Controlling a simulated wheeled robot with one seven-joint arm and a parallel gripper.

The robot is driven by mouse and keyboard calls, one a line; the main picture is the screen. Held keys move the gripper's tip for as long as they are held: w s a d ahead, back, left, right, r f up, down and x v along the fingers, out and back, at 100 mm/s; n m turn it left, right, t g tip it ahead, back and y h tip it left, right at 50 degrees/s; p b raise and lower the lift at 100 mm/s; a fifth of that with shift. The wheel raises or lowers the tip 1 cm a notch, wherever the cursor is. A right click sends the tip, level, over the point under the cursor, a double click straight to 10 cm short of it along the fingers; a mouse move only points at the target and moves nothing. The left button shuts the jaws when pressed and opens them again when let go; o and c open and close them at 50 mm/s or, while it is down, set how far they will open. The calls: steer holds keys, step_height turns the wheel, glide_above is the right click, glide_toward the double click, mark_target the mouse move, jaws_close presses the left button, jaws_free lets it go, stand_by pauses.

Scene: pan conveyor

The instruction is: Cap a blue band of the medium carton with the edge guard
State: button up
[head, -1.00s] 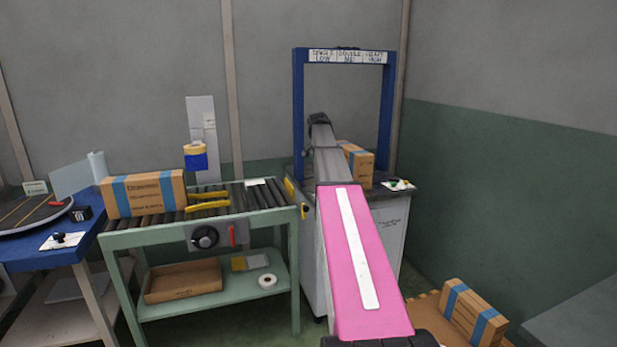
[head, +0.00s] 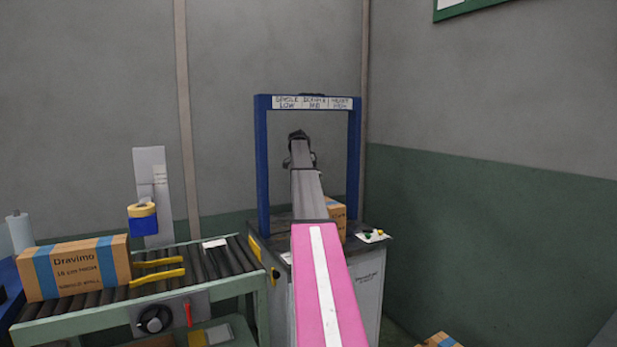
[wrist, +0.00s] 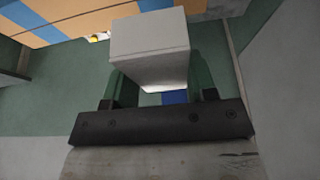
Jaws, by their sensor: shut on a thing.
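In the wrist view my gripper (wrist: 155,88) is shut on a pale grey block, which I take to be the edge guard (wrist: 150,45). A cardboard carton with blue bands (wrist: 85,18) crosses the top of that view, beyond the guard; I cannot tell whether they touch. In the head view a carton (head: 336,212), likely the medium one, stands under the blue strapping frame, partly hidden behind my arm. Its bands are not clear there.
A larger blue-banded carton (head: 75,268) sits on the roller conveyor (head: 220,262) at left, beside yellow rails (head: 157,278). The blue frame (head: 262,165) stands around my arm. Another carton (head: 440,340) shows at the bottom right edge.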

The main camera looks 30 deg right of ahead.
stand_by(0.4)
steer(key=shift+f, duration=2.9)
steer(key=shift+f, duration=0.9)
steer(key=o, duration=1)
steer(key=v, duration=1)
steer(key=shift+a+r, duration=0.25)
steer(key=shift+r, duration=0.1)
